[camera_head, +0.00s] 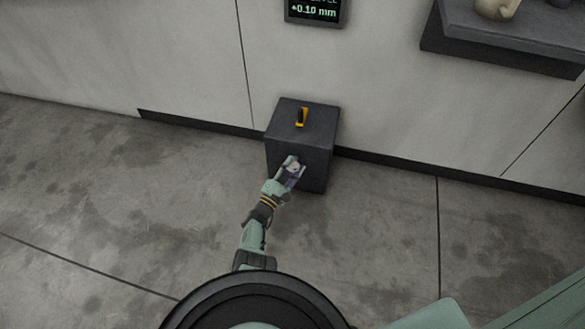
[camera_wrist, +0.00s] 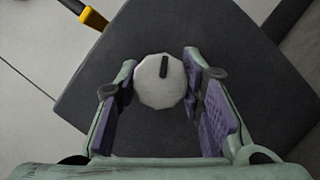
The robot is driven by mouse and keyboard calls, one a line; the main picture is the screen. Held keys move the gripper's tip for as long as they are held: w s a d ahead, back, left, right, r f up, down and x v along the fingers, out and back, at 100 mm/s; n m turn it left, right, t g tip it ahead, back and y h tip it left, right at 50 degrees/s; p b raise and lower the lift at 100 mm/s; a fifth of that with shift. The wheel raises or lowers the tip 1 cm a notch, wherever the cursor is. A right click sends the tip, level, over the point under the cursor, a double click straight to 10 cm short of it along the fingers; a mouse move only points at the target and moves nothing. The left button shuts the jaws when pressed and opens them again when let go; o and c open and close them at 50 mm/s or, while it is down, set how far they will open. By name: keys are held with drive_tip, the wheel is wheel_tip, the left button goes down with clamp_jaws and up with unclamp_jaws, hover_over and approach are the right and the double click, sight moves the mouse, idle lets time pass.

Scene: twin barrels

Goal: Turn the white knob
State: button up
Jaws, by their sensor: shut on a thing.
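The white knob (camera_wrist: 155,88) is a pale, many-sided disc with a short black mark near its upper right edge. It sits on the face of a dark grey box (camera_head: 321,165) that stands on the floor against the wall. The box face fills much of the wrist view (camera_wrist: 200,25). My gripper (camera_head: 294,168) is at the front of the box, and its fingers largely hide the knob in the head view. In the wrist view my gripper (camera_wrist: 158,75) has one purple-padded finger on each side of the knob and is shut on it.
A yellow and black handle (camera_head: 301,117) stands on top of the box and shows at the upper left of the wrist view (camera_wrist: 94,19). A display (camera_head: 316,10) reading +0.10 mm is on the wall above. A dark shelf (camera_head: 490,42) juts out at upper right. The surrounding floor is clear.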

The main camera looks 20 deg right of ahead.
idle(0.3)
drive_tip(key=o, duration=1.2)
